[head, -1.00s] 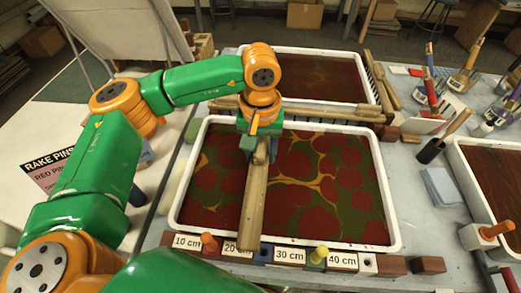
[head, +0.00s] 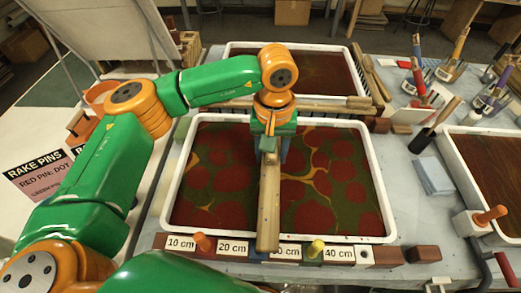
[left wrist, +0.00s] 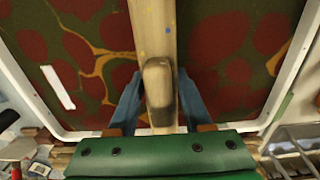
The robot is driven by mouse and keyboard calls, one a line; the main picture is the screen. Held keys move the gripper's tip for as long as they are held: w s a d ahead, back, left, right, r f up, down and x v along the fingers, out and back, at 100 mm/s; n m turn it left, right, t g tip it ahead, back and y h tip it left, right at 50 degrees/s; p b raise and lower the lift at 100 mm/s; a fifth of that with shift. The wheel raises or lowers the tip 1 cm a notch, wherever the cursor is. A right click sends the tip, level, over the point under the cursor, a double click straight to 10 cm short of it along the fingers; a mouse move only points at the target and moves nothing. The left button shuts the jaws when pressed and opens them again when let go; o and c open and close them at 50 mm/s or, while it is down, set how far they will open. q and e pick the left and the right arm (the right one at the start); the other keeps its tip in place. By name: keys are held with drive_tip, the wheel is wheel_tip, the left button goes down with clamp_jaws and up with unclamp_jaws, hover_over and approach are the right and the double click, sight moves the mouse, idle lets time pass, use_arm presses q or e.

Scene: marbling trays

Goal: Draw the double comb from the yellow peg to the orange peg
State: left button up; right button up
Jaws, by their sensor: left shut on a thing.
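The double comb (head: 269,205) is a long wooden bar lying front to back across the middle of the near marbling tray (head: 389,195). My left gripper (head: 270,152) is shut on its upright handle; the left wrist view shows the handle (left wrist: 158,88) between the blue fingers. The bar's near end is over the label strip, partly covering the 30 cm label. The comb's teeth are hidden under the bar. My right gripper is out of view.
A second tray (head: 345,61) lies behind, with wooden rakes (head: 325,103) between the trays. To the right are a blue cloth (head: 434,177), a dark-ended roller (head: 421,141), brushes and another tray with an orange peg (head: 490,214). A wooden block (head: 423,254) sits at the front right.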

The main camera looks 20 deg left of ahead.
use_arm(q)
drive_tip(key=shift+w+d, duration=0.2)
drive_tip(key=shift+d, duration=0.55)
drive_tip(key=shift+w+d, duration=0.2)
drive_tip(key=shift+d, duration=0.6)
drive_tip(key=shift+w+d, duration=0.2)
drive_tip(key=shift+d, duration=0.55)
drive_tip(key=shift+d+f+b, duration=0.15)
drive_tip(key=shift+f+b, duration=1.05)
drive_tip(key=shift+f, duration=0.3)
drive_tip(key=a, duration=0.2)
drive_tip(key=s+a+b, duration=0.1)
drive_tip(key=a, duration=0.2)
drive_tip(key=shift+s+f, duration=0.15)
drive_tip(key=shift+s, duration=0.05)
drive_tip(key=shift+s+a, duration=0.2)
drive_tip(key=shift+a, duration=0.5)
